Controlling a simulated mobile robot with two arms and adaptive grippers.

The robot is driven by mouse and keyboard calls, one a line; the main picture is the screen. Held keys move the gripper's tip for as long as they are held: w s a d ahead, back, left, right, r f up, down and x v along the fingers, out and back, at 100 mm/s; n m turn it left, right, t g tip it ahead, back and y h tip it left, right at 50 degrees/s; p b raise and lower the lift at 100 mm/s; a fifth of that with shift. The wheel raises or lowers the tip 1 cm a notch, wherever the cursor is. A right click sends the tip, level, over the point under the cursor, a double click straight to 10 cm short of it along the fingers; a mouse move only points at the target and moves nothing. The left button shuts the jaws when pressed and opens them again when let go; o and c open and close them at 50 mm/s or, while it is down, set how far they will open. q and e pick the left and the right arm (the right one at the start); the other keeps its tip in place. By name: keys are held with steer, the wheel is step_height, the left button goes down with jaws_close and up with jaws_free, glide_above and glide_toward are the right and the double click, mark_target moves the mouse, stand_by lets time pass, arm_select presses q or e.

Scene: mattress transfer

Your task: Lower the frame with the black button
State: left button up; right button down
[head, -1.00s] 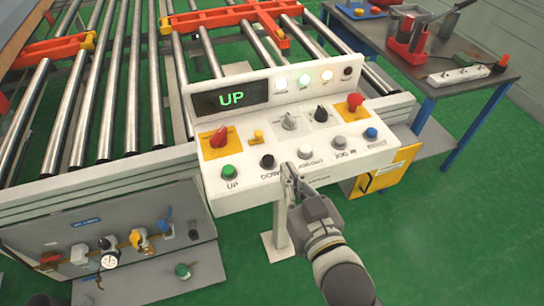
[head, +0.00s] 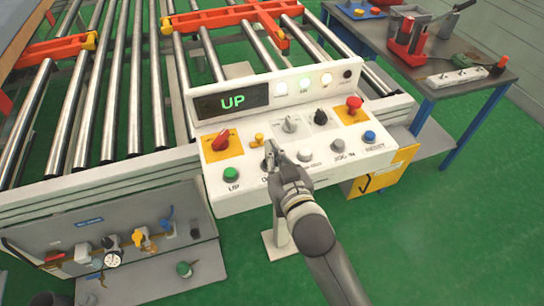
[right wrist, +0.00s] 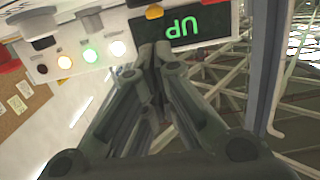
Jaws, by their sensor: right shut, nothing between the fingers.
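The control panel (head: 220,150) is a white box with coloured buttons and a display (head: 232,102) that reads UP in green; the display also shows upside down in the right wrist view (right wrist: 190,28). My right gripper (head: 270,151) is shut and empty, with its fingertips over the panel at the black button, right of the green UP button (head: 231,174). The black button is mostly hidden behind the fingers, so I cannot tell if they touch it. In the right wrist view the shut fingertips (right wrist: 154,52) are just below the display. My left gripper is not in view.
A red knob (head: 221,140) and a red mushroom button (head: 354,104) sit on yellow plates on the panel. A roller conveyor (head: 107,120) with orange bars stands behind. A tool table (head: 440,92) is at the right. Green floor is clear at lower right.

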steer(key=shift+f, duration=1.35)
steer(key=shift+f, duration=0.1)
